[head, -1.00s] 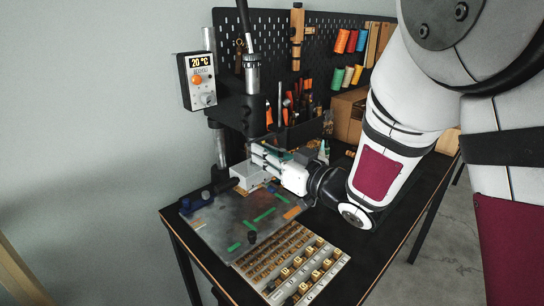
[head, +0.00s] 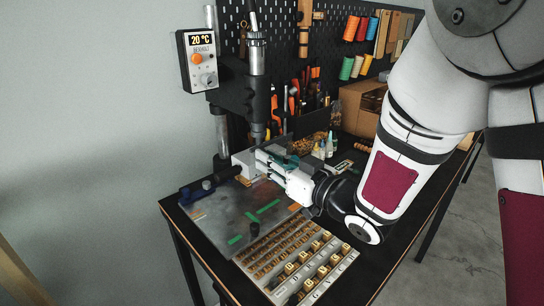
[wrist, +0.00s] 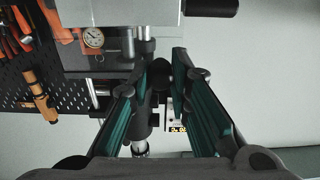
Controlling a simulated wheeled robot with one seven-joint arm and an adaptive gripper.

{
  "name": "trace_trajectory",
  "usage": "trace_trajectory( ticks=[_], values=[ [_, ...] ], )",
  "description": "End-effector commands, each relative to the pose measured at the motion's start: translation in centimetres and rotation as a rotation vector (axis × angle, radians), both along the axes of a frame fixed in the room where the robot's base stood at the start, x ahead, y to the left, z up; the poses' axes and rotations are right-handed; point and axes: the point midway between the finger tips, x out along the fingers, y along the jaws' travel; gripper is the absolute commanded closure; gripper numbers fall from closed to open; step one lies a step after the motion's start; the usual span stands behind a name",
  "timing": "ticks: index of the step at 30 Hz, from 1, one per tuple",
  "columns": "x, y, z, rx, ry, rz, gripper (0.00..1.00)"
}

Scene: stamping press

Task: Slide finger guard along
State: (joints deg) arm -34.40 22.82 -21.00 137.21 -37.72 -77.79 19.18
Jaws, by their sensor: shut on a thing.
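My gripper (head: 262,157) is low at the press, beside a pale metal block (head: 241,165) under the ram. In the wrist view, its two teal-lined fingers (wrist: 162,76) close around a small black knob (wrist: 159,82), which looks like the grip of the finger guard. The rest of the guard cannot be made out; my fingers and wrist hide that spot in the head view. The press ram (head: 257,85) hangs just above and behind my fingers.
A metal plate (head: 225,215) with green and orange strips lies in front of the press. A tray of letter stamps (head: 325,250) is at the front right. A control box (head: 198,60) hangs at upper left.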

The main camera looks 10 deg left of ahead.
Motion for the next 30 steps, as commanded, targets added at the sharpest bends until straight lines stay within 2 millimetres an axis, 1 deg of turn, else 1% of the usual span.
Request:
trace_trajectory(
  ticks=[1,15,21,22,23,24,25,30],
  values=[
    [0.0,0.0,-0.6,-0.001,0.002,0.002,1.00],
    [0.0,0.0,-3.6,-0.001,0.004,0.002,1.00],
    [-0.1,0.0,-4.4,-0.001,0.003,0.002,1.00],
    [-0.1,0.0,-4.3,-0.002,0.003,0.002,0.77],
    [-0.1,0.0,-4.3,-0.002,0.003,0.002,0.71],
    [-0.1,0.1,-4.2,-0.002,0.003,0.002,0.62],
    [-0.1,0.1,-4.2,-0.002,0.003,0.002,0.58],
    [-0.1,0.0,-4.2,-0.001,0.002,0.001,0.58]
  ],
)
